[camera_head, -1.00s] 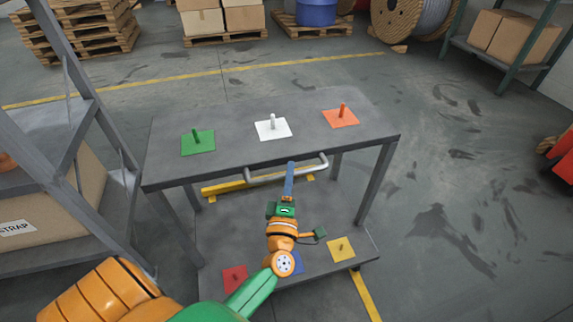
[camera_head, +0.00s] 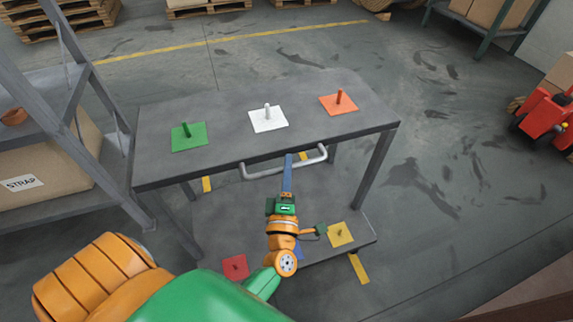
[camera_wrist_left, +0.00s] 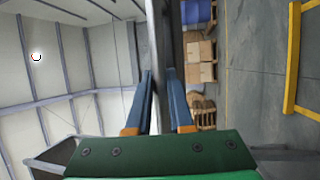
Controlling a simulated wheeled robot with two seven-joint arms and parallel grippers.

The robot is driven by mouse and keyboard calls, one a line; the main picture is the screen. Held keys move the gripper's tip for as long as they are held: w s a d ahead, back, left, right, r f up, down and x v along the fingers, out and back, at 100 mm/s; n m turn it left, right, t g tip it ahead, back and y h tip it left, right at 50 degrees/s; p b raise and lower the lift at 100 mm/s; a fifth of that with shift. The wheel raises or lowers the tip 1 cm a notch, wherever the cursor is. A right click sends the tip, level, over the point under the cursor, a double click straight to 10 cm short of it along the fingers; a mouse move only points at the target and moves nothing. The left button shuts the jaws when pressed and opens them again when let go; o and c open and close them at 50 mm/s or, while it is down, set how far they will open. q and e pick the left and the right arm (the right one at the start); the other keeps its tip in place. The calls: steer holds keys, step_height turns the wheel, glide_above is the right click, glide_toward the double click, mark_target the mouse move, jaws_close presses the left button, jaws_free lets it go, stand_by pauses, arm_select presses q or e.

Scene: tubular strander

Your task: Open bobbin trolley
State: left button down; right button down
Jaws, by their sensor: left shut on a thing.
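The bobbin trolley (camera_head: 225,115) is a grey two-level table. Its top carries a green (camera_head: 189,137), a white (camera_head: 268,119) and an orange (camera_head: 339,103) square plate, each with a peg. Its lower shelf (camera_head: 335,215) has red, blue and yellow plates; my arm partly covers the blue one. A light grey bar handle (camera_head: 262,174) is on the near edge of the top. My left gripper (camera_head: 288,158) is shut on the handle near its middle. The left wrist view shows its blue fingers (camera_wrist_left: 164,98) on either side of a grey bar. My right gripper is out of view.
A grey rack (camera_head: 60,130) with a cardboard box (camera_head: 50,170) labelled STRAP stands close at the trolley's left. A red machine (camera_head: 545,115) is at the far right. Pallets (camera_head: 65,20) lie at the back. Floor right of the trolley (camera_head: 450,200) is clear.

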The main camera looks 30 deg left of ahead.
arm_select(q)
steer(key=c, duration=0.8)
jaws_free()
steer(key=shift+w, duration=0.1)
steer(key=v, duration=0.7)
steer(key=shift+b, duration=0.35)
